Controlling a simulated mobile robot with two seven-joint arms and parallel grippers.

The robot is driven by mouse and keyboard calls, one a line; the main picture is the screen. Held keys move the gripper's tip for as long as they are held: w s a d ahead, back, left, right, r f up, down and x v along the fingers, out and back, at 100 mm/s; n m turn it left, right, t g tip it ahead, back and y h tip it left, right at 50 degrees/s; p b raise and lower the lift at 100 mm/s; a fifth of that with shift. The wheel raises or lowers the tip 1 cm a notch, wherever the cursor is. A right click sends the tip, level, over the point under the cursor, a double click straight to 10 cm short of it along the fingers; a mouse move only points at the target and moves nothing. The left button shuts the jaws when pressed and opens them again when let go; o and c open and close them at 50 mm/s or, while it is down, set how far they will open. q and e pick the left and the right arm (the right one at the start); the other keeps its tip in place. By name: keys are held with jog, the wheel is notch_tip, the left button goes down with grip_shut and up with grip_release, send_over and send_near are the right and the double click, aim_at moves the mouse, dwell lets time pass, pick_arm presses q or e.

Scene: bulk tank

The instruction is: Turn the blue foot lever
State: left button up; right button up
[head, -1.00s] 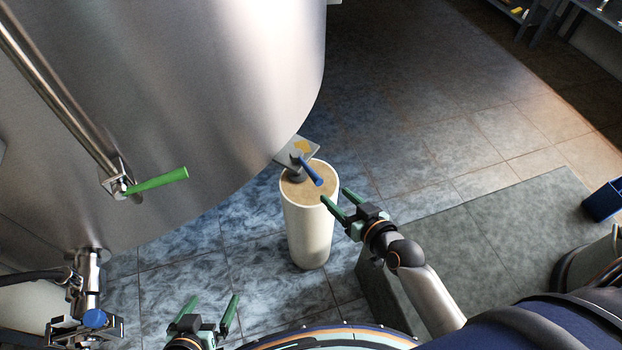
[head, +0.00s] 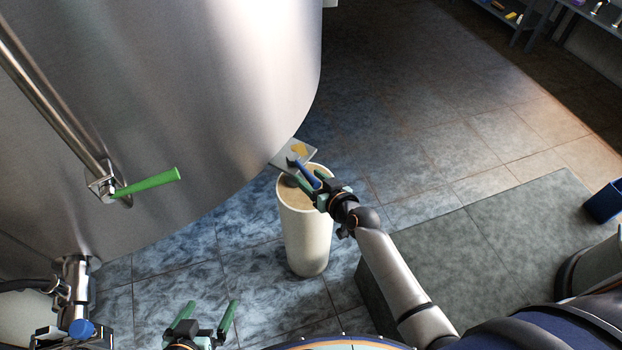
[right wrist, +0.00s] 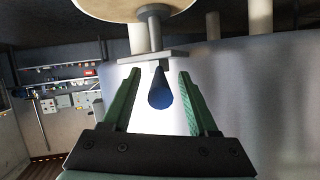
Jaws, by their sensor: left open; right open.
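The blue foot lever (head: 308,174) sits at the top of a cream cylindrical post (head: 306,232), beside a grey plate with a yellow mark (head: 296,152), at the tank's lower edge. My right gripper (head: 308,177) is at the lever, with its green fingers either side of it. In the right wrist view the lever (right wrist: 159,92) hangs between the two open fingers (right wrist: 160,95), with a gap showing on both sides. My left gripper (head: 204,319) is open and empty at the bottom of the head view, away from the lever.
The large steel tank (head: 210,90) fills the upper left. A green handle (head: 146,183) sticks out from its pipe. A grey raised block (head: 490,250) lies at the right, with a blue bin (head: 604,203) beyond it. The tiled floor between tank and shelves is clear.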

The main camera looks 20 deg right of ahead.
grip_shut()
dwell(0.4)
dwell(1.0)
